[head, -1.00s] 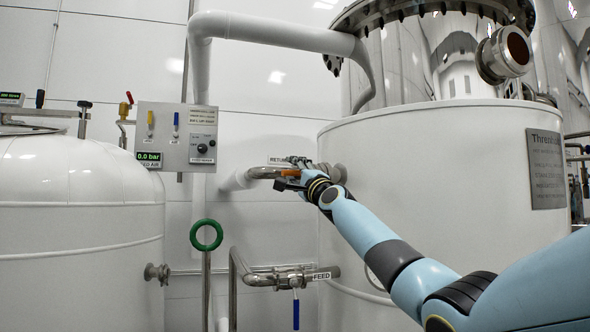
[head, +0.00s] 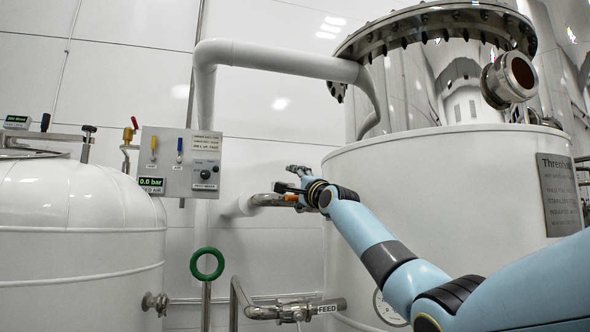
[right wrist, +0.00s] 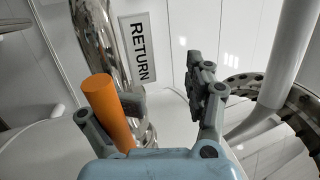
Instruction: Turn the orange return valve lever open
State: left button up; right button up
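The orange return valve lever (head: 291,198) shows as a small piece below my right gripper in the head view, by the end of the steel return pipe (head: 268,200). In the right wrist view the orange lever (right wrist: 108,110) is a thick upright cylinder at the left, overlapping the left finger; contact cannot be told. My right gripper (head: 288,178) is open, its fingers wide apart in the right wrist view (right wrist: 165,88), with nothing held between them. The valve body is mostly hidden. My left gripper is not in view.
The large white tank (head: 450,190) stands close to the right of my gripper. A grey control panel (head: 180,163) and a green ring handle (head: 207,264) are to the left. The FEED pipe (head: 270,312) runs below. Another white tank (head: 75,230) stands at far left.

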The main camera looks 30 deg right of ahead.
jog(key=s, duration=0.1)
jog(key=s+p, duration=0.1)
jog(key=s+a+p, duration=0.1)
jog(key=shift+r, duration=0.25)
jog(key=shift+s+f, duration=0.2)
jog(key=shift+f, duration=0.05)
pick_arm(q)
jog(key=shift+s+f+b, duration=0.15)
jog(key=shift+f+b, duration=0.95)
jog(key=shift+b, duration=0.5)
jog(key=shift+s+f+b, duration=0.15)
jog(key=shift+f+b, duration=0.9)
jog(key=shift+b, duration=0.55)
pick_arm(e)
jog(key=v, duration=1)
jog(key=shift+s+f, duration=0.25)
